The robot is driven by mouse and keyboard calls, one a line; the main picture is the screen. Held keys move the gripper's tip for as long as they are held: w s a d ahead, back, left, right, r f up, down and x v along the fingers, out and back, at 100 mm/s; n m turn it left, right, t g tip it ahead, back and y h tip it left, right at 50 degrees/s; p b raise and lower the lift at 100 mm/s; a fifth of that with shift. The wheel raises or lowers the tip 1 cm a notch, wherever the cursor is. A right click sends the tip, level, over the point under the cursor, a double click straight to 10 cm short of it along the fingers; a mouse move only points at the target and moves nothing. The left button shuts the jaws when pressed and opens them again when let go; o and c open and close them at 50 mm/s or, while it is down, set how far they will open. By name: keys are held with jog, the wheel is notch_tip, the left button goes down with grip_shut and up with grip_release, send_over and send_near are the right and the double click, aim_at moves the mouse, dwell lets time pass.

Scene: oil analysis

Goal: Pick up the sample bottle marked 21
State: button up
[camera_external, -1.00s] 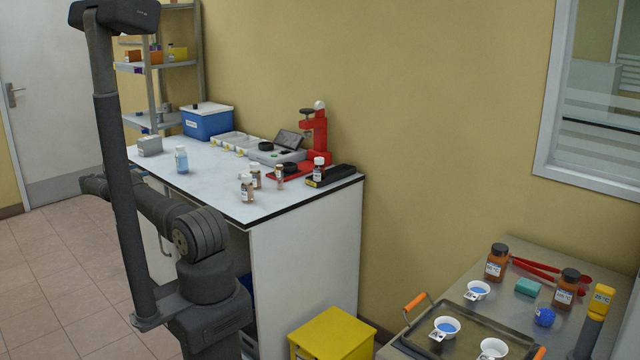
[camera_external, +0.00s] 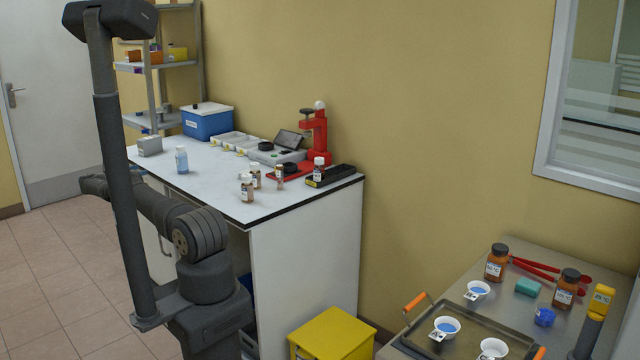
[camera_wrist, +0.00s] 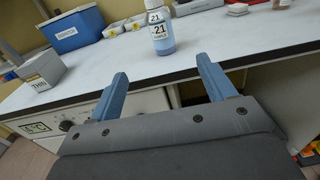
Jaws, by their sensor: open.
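The sample bottle marked 21 (camera_wrist: 162,38) stands upright on the white bench, with blue contents and a white label, in the upper middle of the wrist view. It also shows on the bench in the external view (camera_external: 182,160). My gripper (camera_wrist: 162,83) is open and empty in the wrist view. Its two blue fingers point toward the bench edge, with the bottle ahead and between them, apart from it. In the external view my gripper's fingers cannot be made out.
On the bench (camera_external: 215,182) are a grey box (camera_external: 150,146), a blue box (camera_external: 208,122), trays, a red stand (camera_external: 317,138) and several brown bottles right of bottle 21. The bench edge lies between my fingers and the bottle. The surface around the bottle is clear.

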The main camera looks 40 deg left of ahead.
jog(key=w+d+r+m+g+h, duration=0.25)
jog(key=w+m+g, duration=0.35)
jog(key=w, duration=0.4)
jog(key=m+g+y, duration=0.9)
jog(key=m+g, duration=0.3)
send_near(183, 152)
jog(key=shift+y, duration=0.25)
jog(key=x, duration=0.8)
jog(key=shift+w, duration=0.2)
jog(key=shift+s+x, duration=0.15)
jog(key=shift+x, duration=1.1)
jog(key=shift+s+x, duration=0.15)
jog(key=shift+x, duration=1.15)
jog(key=shift+d+f, duration=0.1)
jog(key=shift+d, duration=0.1)
jog(key=shift+c, duration=0.3)
jog(key=c, duration=1.1)
jog(key=shift+c, duration=0.2)
